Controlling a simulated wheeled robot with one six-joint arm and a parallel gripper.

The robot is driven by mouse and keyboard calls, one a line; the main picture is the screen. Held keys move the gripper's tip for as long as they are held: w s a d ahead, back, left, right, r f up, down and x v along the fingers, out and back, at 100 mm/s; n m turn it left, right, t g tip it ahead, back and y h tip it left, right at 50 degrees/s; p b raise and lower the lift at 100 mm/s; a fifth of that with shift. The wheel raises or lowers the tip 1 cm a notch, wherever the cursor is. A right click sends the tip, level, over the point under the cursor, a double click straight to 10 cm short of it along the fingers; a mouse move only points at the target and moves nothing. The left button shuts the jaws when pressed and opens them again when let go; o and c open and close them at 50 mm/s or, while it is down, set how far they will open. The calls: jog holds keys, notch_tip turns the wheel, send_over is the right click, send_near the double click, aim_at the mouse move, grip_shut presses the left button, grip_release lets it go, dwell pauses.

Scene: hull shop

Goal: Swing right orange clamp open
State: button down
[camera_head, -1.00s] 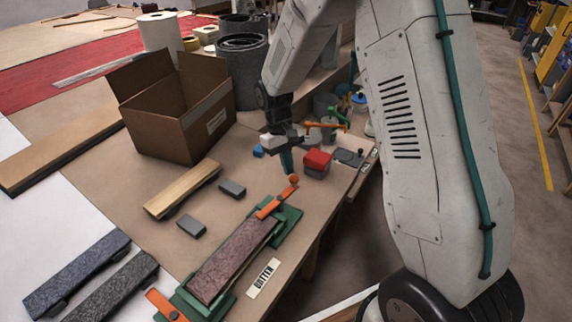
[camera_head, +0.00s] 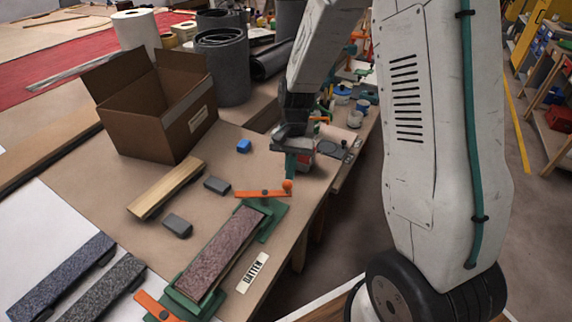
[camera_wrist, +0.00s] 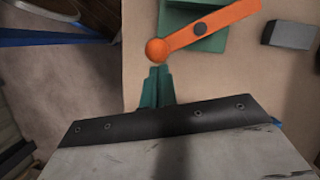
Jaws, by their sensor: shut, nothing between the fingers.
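The right orange clamp (camera_head: 262,193) is a flat bar with a round orange knob at its right end. It sits on the far end of the green fixture (camera_head: 270,225) and lies crosswise just beyond the end of the speckled reddish-brown strip (camera_head: 222,250). In the wrist view the clamp (camera_wrist: 228,18) shows its dark pivot and its knob. My gripper (camera_head: 290,165) points down beside the knob. In the wrist view its teal fingertips (camera_wrist: 157,76) are together and empty, just below the knob; I cannot tell whether they touch it.
Another orange clamp (camera_head: 155,307) is at the fixture's near end. An open cardboard box (camera_head: 160,125), a wooden strip (camera_head: 165,188) and small grey blocks (camera_head: 217,185) stand to the left. The bench edge runs close on the right.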

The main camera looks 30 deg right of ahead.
jog(key=s+m, duration=0.2)
jog(key=m, duration=0.1)
jog(key=s+m+t, duration=0.1)
jog(key=shift+s+a+m+y, duration=0.1)
jog(key=shift+a+m+y, duration=0.25)
jog(key=shift+m+y, duration=0.05)
jog(key=shift+s+a, duration=0.3)
jog(key=shift+s, duration=0.05)
jog(key=shift+s, duration=0.15)
jog(key=shift+d, duration=0.15)
send_near(292, 185)
jog(key=d+r, duration=0.1)
jog(key=d, duration=0.1)
jog(key=d+r, duration=0.2)
jog(key=shift+w, duration=0.4)
dwell(0.3)
